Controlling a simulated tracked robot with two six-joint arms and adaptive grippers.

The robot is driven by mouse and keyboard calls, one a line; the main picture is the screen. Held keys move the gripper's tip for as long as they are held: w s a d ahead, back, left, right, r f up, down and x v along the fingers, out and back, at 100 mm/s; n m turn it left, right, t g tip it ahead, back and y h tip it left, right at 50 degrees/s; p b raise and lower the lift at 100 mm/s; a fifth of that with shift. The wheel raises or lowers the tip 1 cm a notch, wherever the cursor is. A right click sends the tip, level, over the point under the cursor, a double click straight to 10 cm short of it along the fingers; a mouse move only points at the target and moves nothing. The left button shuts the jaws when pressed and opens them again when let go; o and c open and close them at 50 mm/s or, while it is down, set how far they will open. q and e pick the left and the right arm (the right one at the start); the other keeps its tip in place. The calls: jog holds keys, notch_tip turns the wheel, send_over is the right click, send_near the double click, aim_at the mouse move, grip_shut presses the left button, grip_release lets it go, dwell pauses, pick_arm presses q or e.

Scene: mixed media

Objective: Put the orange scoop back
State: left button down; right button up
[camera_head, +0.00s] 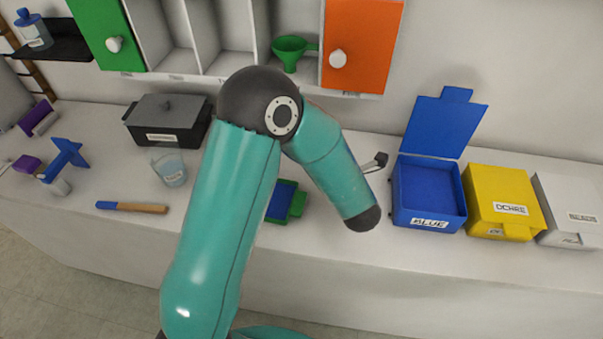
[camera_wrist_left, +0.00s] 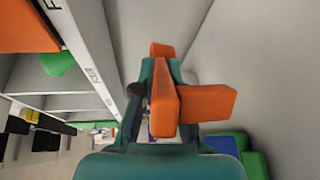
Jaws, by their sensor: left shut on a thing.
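An orange scoop (camera_wrist_left: 207,103) is held between the fingers of my left gripper (camera_wrist_left: 160,72) in the left wrist view. The gripper is shut on it, and wide orange parts of the scoop stick out to the right and beyond the fingertips. In the head view my left arm crosses the middle of the picture. Its gripper and the scoop are hidden there. My right gripper is not in view.
The shelf (camera_head: 225,80) has an orange door (camera_head: 362,45), a green door (camera_head: 108,35) and a green funnel (camera_head: 291,50). On the counter stand an open blue box (camera_head: 428,222), a yellow box (camera_head: 503,200), a dark lidded pot (camera_head: 165,122) and a clear beaker (camera_head: 170,170).

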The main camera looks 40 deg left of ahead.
pick_arm(q)
notch_tip(320, 180, down, 10)
jog(key=shift+r+p, duration=0.1)
jog(key=shift+p, duration=0.45)
jog(key=shift+s, duration=0.1)
jog(key=c, duration=1.5)
grip_release()
jog(key=shift+r, duration=0.1)
jog(key=shift+s+d, duration=0.25)
jog(key=shift+d, duration=0.25)
jog(key=b+v, duration=0.2)
jog(key=v, duration=0.9)
jog(key=shift+b, duration=0.35)
